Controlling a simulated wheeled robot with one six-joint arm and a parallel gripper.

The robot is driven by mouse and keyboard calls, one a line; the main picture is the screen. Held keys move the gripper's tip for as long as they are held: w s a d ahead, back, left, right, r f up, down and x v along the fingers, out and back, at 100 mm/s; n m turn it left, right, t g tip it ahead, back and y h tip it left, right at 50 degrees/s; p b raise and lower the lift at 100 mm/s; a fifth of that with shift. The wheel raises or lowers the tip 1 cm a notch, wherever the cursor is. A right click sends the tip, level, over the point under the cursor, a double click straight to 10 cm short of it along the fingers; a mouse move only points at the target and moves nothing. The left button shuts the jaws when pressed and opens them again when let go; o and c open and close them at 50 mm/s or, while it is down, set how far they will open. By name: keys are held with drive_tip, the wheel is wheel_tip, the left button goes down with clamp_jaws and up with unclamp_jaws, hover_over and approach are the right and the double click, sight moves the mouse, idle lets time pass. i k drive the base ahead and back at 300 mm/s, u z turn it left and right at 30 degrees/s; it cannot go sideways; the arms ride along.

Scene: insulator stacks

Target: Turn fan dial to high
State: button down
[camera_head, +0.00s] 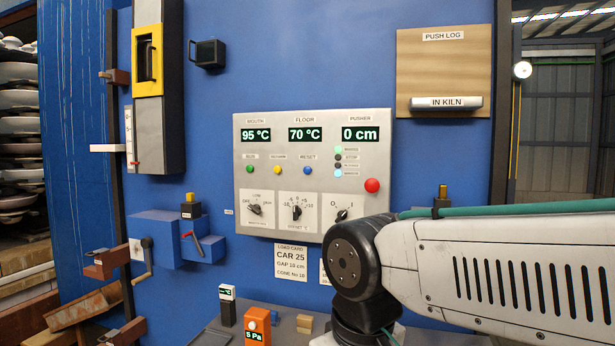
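A black dial (255,209) sits at the lower left of the grey control panel (374,122). Its scale seems to read off at left, low at top and high at right. The knob's pointer seems turned to the left, toward off, but it is small. The label under it is too small to read surely. My arm comes in from the right, with a dark joint in front of the panel's lower right corner. My gripper is not in view. The dial is unobstructed.
Two more dials, an offset dial (297,211) and a 0-1 switch (342,215), sit right of it. A red button (372,185) is above them. An orange meter (257,326) stands below.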

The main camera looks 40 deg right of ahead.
sight(256, 209)
drive_tip(key=k, duration=0.5)
drive_tip(key=u, duration=1)
drive_tip(key=i, duration=0.75)
drive_tip(key=z, duration=1)
